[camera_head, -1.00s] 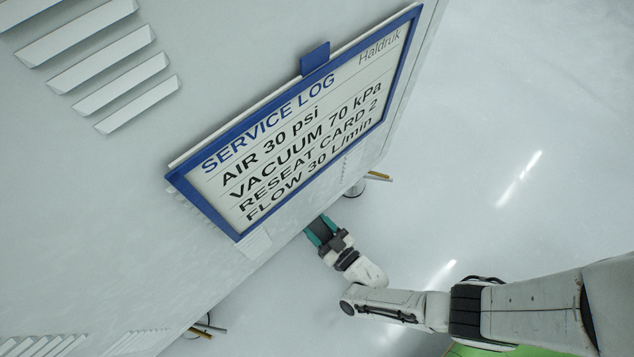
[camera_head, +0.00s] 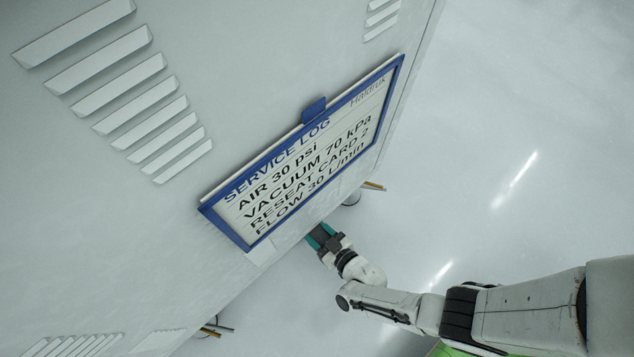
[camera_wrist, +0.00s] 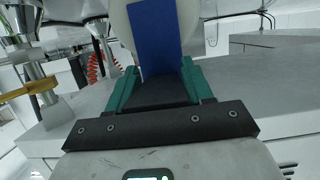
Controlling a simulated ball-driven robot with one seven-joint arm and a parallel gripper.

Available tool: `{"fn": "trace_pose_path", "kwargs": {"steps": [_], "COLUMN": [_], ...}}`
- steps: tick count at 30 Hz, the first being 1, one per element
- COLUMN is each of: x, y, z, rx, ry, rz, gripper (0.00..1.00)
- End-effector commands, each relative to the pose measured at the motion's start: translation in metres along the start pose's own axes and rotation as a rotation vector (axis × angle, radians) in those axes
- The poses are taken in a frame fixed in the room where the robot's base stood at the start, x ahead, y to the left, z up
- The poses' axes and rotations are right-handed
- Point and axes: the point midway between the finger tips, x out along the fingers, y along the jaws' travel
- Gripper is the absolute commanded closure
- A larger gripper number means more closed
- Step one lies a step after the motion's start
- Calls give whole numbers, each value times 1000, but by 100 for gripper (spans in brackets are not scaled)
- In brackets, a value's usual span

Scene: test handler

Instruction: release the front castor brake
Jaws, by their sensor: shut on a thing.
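My gripper (camera_head: 318,235) is at the cabinet's lower edge, just below the service log board in the head view. In the wrist view, its teal fingers (camera_wrist: 158,76) stand on both sides of a flat blue piece (camera_wrist: 154,38). The blue piece lies against a white rounded part; what it belongs to is hidden. Two castors show under the cabinet in the head view: one (camera_head: 351,197) with a yellow lever (camera_head: 374,185) above my gripper, the other with a yellow lever (camera_head: 209,332) at the lower left. Another yellow lever (camera_wrist: 28,92) stands left of my fingers in the wrist view, apart from them.
The grey cabinet (camera_head: 90,200) with vent slots fills the left. The blue-framed service log board (camera_head: 300,160) juts over the area by my gripper. Open pale floor (camera_head: 530,120) lies to the right. A red coil (camera_wrist: 93,68) shows behind in the wrist view.

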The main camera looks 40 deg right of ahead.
Motion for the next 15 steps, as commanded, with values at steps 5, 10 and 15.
{"fn": "trace_pose_path", "kwargs": {"steps": [5, 10, 15], "x": [-5, -5, -5], "y": [1, 0, 0], "z": [-8, -7, -5], "rx": [0, -1, -1], "ry": [-91, -135, -142], "rz": [1, -1, -2], "gripper": [100, 100, 100]}}
